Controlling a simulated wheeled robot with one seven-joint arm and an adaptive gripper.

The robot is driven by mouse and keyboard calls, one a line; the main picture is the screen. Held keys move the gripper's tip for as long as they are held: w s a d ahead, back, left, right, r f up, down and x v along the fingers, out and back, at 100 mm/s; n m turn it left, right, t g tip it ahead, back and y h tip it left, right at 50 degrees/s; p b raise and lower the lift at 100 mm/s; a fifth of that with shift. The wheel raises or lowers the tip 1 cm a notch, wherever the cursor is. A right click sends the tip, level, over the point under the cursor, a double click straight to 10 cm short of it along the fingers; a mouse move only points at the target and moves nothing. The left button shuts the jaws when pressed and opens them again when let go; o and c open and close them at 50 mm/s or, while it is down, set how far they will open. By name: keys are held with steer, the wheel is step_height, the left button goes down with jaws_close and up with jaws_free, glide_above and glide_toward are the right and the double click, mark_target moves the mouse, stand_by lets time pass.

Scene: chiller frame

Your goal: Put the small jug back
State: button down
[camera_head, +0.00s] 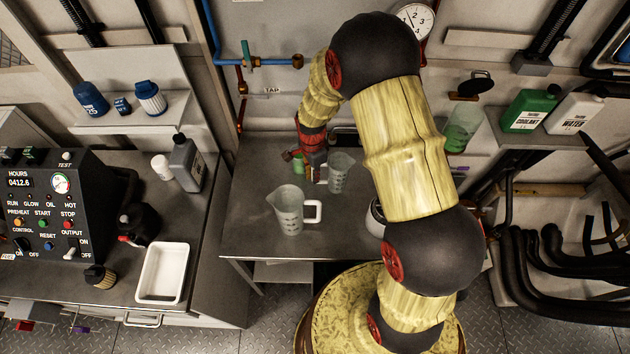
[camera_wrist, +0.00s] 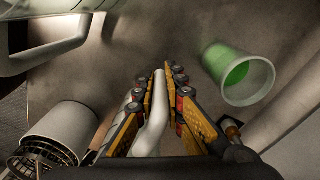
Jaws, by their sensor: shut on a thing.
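The small jug (camera_head: 341,172), clear and grey with markings, is near the back of the metal table, just right of my gripper (camera_head: 314,166). My gripper is shut on its pale handle; in the wrist view the fingers (camera_wrist: 161,88) close on both sides of the handle (camera_wrist: 154,128). The jug's body is mostly hidden in the wrist view. I cannot tell whether its base touches the table. A larger clear jug (camera_head: 289,212) with a white handle stands nearer the front left; it also shows in the wrist view (camera_wrist: 45,58).
A green cup (camera_wrist: 241,76) is right of the fingers in the wrist view. A pale cylinder with a dark grille (camera_wrist: 58,135) is at lower left. A green-tinted vessel (camera_head: 463,128) is at the right wall. The table (camera_head: 250,240) is bare at its front left.

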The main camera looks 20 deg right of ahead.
steer(key=shift+f, duration=1.75)
steer(key=shift+f+b, duration=0.2)
steer(key=shift+b, duration=0.1)
steer(key=c, duration=2)
jaws_free()
steer(key=shift+o, duration=0.6)
steer(key=shift+r, duration=0.2)
